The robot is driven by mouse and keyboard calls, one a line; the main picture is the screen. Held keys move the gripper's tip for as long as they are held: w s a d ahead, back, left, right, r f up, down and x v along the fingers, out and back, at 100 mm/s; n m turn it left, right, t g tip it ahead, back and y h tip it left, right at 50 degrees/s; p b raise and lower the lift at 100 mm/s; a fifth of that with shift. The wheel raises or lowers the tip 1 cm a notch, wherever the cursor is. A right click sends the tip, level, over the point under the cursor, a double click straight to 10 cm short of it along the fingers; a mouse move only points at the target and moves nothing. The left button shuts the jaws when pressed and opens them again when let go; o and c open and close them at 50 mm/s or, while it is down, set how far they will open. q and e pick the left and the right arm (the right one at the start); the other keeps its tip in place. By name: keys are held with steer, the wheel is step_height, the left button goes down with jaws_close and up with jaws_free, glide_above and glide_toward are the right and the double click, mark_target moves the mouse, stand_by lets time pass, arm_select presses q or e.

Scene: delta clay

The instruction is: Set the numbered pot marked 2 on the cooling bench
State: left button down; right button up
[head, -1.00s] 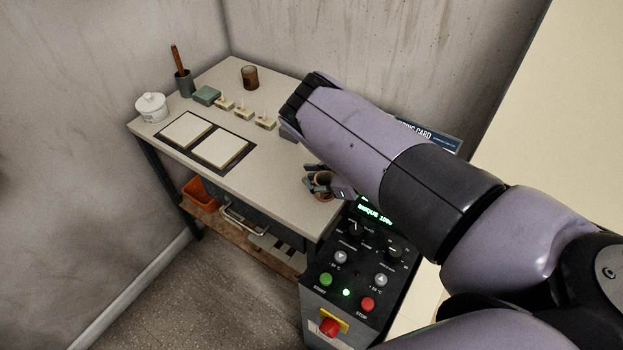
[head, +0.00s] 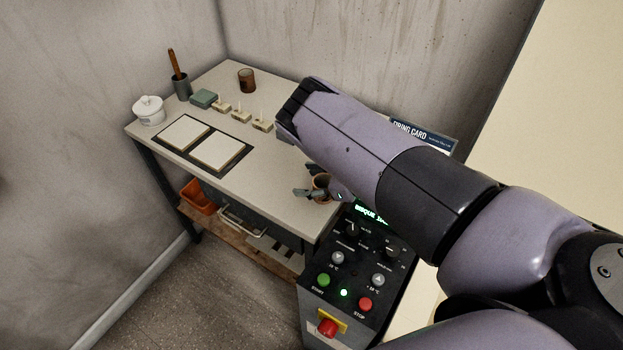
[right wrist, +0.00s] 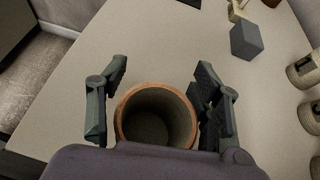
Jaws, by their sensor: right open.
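A terracotta-rimmed pot (head: 322,184) stands upright at the near right end of the pale bench (head: 270,180). Its hollow inside shows in the right wrist view (right wrist: 155,118). No number on it can be read. My right gripper (head: 307,181) is open around this pot, with a finger on each side and gaps between fingers and wall in the right wrist view. A brown pot (head: 247,80) with a dark mark, unreadable here, stands at the bench's back. My left gripper is not in view.
Two white tiles (head: 215,152) on a dark mat, a lidded white jar (head: 149,111), a tool cup (head: 182,86), a green block (head: 204,98) and small cream pieces (head: 241,117) occupy the bench. A control panel (head: 350,265) stands close at the near right.

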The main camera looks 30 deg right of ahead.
steer(key=shift+r, duration=0.25)
steer(key=v, duration=1.2)
steer(key=shift+b, duration=0.4)
steer(key=shift+a, duration=0.1)
